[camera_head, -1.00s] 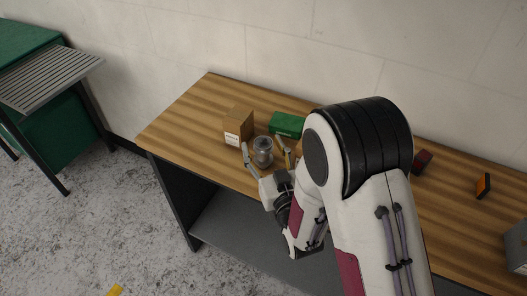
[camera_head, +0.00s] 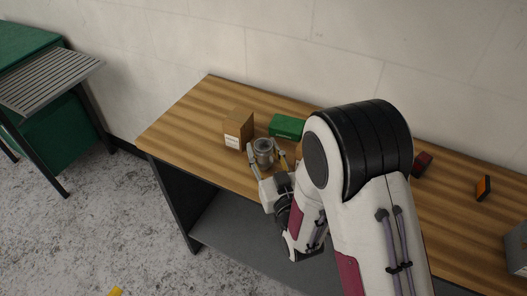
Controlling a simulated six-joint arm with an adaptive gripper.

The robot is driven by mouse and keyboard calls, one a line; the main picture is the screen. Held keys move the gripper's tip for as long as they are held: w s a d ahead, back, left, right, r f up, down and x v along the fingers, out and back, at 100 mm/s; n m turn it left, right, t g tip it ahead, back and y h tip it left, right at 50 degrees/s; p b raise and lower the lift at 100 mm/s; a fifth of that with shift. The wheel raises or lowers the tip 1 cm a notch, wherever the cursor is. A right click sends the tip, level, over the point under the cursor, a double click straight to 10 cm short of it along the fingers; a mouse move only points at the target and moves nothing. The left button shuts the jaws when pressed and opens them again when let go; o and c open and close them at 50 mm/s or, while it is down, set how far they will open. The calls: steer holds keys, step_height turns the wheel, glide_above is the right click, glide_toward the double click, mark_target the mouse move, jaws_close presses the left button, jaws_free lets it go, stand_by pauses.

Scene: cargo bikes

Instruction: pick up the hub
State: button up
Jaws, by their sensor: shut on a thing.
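The hub (camera_head: 264,148) is a grey metal cylinder near the front edge of the wooden bench, at the centre-left of the head view. My gripper (camera_head: 265,156) reaches in from the front right, with one finger on each side of the hub. It is shut on the hub. The hub looks upright. Its lower part is partly hidden by the fingers, and I cannot tell whether it touches the bench top.
A cardboard box (camera_head: 238,129) stands close behind and left of the hub. A green box (camera_head: 287,126) lies behind it to the right. A dark red block (camera_head: 422,163), an orange and black item (camera_head: 483,188) and a grey container (camera_head: 517,247) are further right. The bench's left end (camera_head: 190,115) is clear.

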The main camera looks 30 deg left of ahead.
steer(key=shift+r, duration=0.1)
steer(key=shift+r, duration=4.9)
